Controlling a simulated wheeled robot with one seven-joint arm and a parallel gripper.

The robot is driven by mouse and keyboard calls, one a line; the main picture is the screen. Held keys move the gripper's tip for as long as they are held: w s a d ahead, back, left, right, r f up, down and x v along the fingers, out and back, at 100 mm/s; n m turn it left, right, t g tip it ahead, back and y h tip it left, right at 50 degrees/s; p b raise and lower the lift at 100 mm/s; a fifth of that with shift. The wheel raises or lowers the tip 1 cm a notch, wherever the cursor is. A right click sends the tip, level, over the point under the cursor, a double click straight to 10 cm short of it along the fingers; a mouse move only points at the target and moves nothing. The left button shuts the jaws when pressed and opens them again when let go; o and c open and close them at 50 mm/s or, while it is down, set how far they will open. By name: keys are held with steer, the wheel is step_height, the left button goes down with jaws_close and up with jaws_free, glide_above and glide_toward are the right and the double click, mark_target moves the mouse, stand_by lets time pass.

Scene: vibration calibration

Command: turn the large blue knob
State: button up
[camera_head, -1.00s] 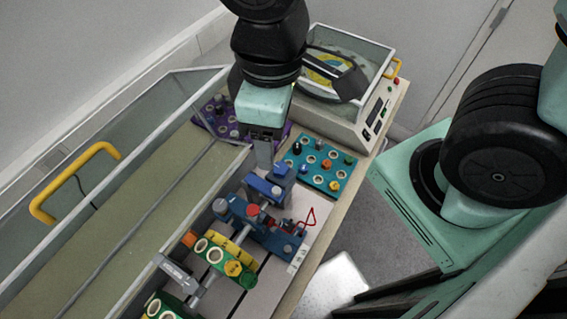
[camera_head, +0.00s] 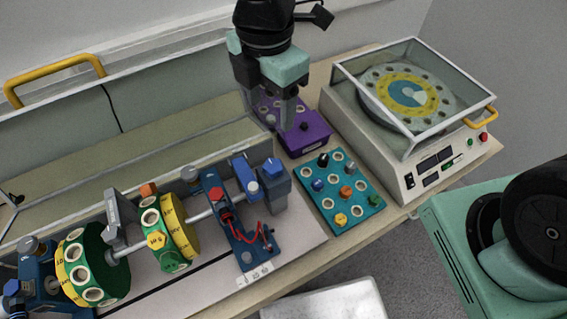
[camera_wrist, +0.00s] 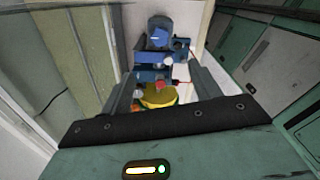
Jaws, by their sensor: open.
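The large blue knob (camera_head: 272,166) sits on top of a grey upright block at the right end of the shaft rig. My gripper (camera_head: 271,115) is open and empty, fingers pointing down, above and behind the knob in the head view. It does not touch the knob. In the wrist view the knob (camera_wrist: 158,36) shows beyond the open fingertips of my gripper (camera_wrist: 161,70), near the top centre. A small blue knob (camera_head: 318,184) is on the teal panel to the right.
A purple box (camera_head: 305,140) stands close to my gripper. The teal panel (camera_head: 340,207) carries several small knobs. The rig holds green-yellow discs (camera_head: 92,265) and red wires (camera_head: 245,228). A glass-covered turntable machine (camera_head: 395,165) is at the right, and a glass guard with a yellow handle (camera_head: 55,72) at the left.

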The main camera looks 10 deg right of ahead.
mark_target(273, 165)
step_height(273, 165, down, 17)
steer(key=shift+f, duration=0.1)
stand_by(0.4)
steer(key=c, duration=1)
